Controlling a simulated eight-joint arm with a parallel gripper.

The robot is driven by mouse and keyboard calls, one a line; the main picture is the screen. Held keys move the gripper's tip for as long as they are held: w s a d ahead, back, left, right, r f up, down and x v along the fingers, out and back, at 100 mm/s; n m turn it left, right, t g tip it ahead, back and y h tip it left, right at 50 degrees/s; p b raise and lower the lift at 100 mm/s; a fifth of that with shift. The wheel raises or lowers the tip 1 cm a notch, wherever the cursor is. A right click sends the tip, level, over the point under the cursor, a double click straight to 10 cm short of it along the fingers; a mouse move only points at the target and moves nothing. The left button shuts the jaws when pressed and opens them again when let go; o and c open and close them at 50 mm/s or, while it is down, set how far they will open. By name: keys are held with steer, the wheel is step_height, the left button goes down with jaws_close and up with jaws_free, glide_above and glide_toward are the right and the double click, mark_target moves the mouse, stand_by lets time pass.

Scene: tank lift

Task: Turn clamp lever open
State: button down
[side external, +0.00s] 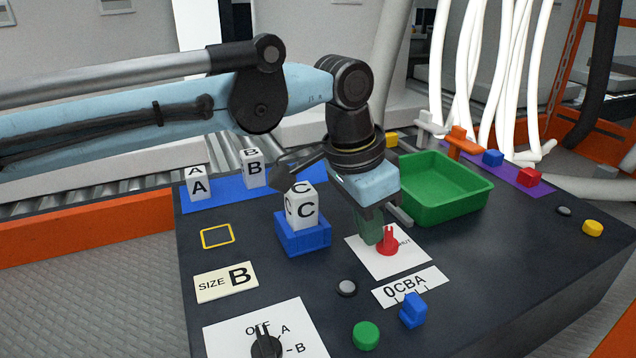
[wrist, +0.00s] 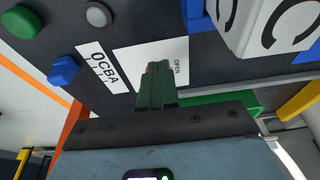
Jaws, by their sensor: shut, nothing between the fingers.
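The red clamp lever (side external: 388,242) stands on a white card (side external: 408,262) on the dark worktop. Part of a word ending in "UT" shows to its right. In the wrist view the card (wrist: 128,52) reads "OPEN", and only a sliver of the red lever (wrist: 147,70) shows, the rest hidden by my fingers. My gripper (side external: 371,232) points down with its green fingers shut and empty, immediately left of the lever in the side view. It also shows in the wrist view (wrist: 156,72). I cannot tell whether the fingers touch the lever.
A blue holder (side external: 303,238) with a white C block (side external: 304,210) stands close left of my gripper. A green tray (side external: 445,208) lies behind right. A blue knob (side external: 413,311), green button (side external: 366,335) and black dial (side external: 266,345) are in front.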

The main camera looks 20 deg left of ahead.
steer(key=shift+w+d, duration=0.1)
stand_by(0.4)
steer(key=shift+s+d, duration=0.1)
steer(key=shift+s, duration=0.1)
steer(key=shift+s+d, duration=0.15)
stand_by(0.3)
steer(key=shift+s, duration=0.15)
steer(key=shift+s+a, duration=0.15)
steer(key=shift+a, duration=0.1)
step_height(320, 180, up, 6)
stand_by(0.5)
